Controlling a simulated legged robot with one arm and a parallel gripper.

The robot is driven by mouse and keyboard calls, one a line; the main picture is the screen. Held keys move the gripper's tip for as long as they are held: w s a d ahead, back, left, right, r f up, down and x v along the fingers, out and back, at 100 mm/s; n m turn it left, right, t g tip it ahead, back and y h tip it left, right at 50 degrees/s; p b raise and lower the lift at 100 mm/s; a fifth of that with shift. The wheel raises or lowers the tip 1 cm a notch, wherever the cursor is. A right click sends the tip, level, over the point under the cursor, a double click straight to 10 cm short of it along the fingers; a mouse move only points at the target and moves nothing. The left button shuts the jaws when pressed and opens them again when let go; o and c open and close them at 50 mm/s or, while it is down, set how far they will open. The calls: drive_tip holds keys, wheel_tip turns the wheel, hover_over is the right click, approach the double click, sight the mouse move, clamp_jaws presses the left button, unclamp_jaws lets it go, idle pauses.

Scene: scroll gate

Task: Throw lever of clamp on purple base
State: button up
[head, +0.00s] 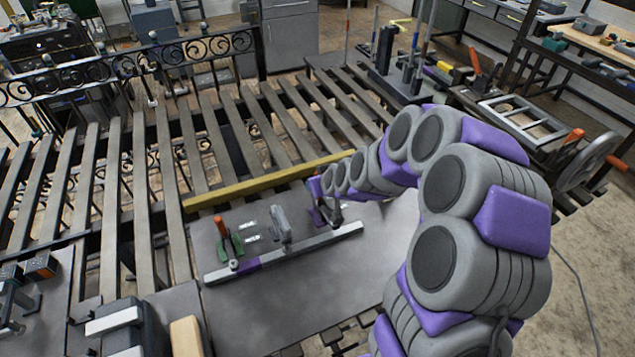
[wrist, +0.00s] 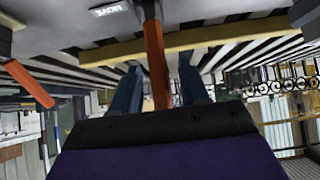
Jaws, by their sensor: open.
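The purple base (head: 318,213) of a clamp shows at the right of the grey plate in the head view, mostly hidden by my gripper (head: 331,212). In the wrist view an orange lever (wrist: 155,60) stands between the two fingers of my gripper (wrist: 158,85), which are open on either side of it. It appears to be that clamp's lever; I cannot tell whether a finger touches it. A second clamp, on a green base (head: 231,247) with an upright orange lever (head: 220,227), stands to the left.
A grey bar with a purple section (head: 285,250) lies along the plate's front. A grey upright fixture (head: 280,226) stands between the clamps. A yellow bar (head: 265,180) runs behind. Another orange handle (wrist: 28,84) is at the wrist view's left.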

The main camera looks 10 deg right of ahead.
drive_tip(key=p+v, duration=0.2)
drive_tip(key=v, duration=1.3)
drive_tip(key=shift+s, duration=0.2)
drive_tip(key=shift+d+r, duration=0.1)
drive_tip(key=shift+r, duration=0.05)
